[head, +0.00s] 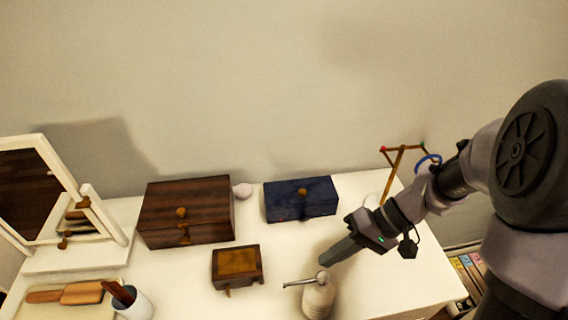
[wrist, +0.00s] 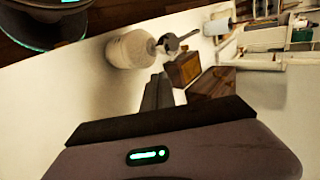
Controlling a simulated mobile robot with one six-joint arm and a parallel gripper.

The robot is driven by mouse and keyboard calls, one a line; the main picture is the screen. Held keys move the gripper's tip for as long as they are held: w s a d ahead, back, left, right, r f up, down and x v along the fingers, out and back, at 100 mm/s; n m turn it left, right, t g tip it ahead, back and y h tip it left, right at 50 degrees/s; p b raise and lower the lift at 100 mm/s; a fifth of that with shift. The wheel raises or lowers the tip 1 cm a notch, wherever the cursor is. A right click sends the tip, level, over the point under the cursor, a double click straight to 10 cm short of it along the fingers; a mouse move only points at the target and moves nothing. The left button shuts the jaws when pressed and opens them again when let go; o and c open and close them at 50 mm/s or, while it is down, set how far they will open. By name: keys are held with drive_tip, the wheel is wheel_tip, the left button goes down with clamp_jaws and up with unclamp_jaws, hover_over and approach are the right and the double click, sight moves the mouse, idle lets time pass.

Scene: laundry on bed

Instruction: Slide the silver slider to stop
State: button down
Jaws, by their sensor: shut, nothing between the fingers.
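I cannot make out a piece that is clearly a silver slider. A cream bottle (head: 317,300) at the front of the white table has a silver-grey bar (head: 300,282) reaching left from its top. In the wrist view the bottle (wrist: 128,50) lies at upper middle, with the grey top piece (wrist: 177,42) to its right. My gripper (head: 325,260) is shut and empty, pointing down-left, above and beyond the bottle and apart from it in the head view. Its dark fingers (wrist: 157,88) show below the bottle in the wrist view.
A small brown box (head: 237,265), a large brown box (head: 187,212) and a blue box (head: 301,199) stand on the table (head: 385,285). A mirror (head: 45,205) and a white cup (head: 133,303) are at left. A thin brown stand (head: 396,172) is behind my arm.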

drive_tip(key=f+y, duration=0.1)
drive_tip(key=w+f+y, duration=0.1)
drive_tip(key=f, duration=0.3)
drive_tip(key=shift+w+a+f+n+y, duration=0.2)
drive_tip(key=shift+w+n+y, duration=0.1)
drive_tip(key=shift+y, duration=0.1)
drive_tip(key=b, duration=0.4)
approach(256, 283)
drive_tip(key=shift+g, duration=0.4)
wheel_tip(256, 283, down, 4)
drive_tip(key=shift+f, duration=0.2)
drive_tip(key=a, duration=0.3)
drive_tip(key=shift+s+a+f+b, duration=0.1)
drive_tip(key=shift+s+a+b, duration=0.2)
drive_tip(key=shift+s+a, duration=0.1)
drive_tip(key=shift+a, duration=0.4)
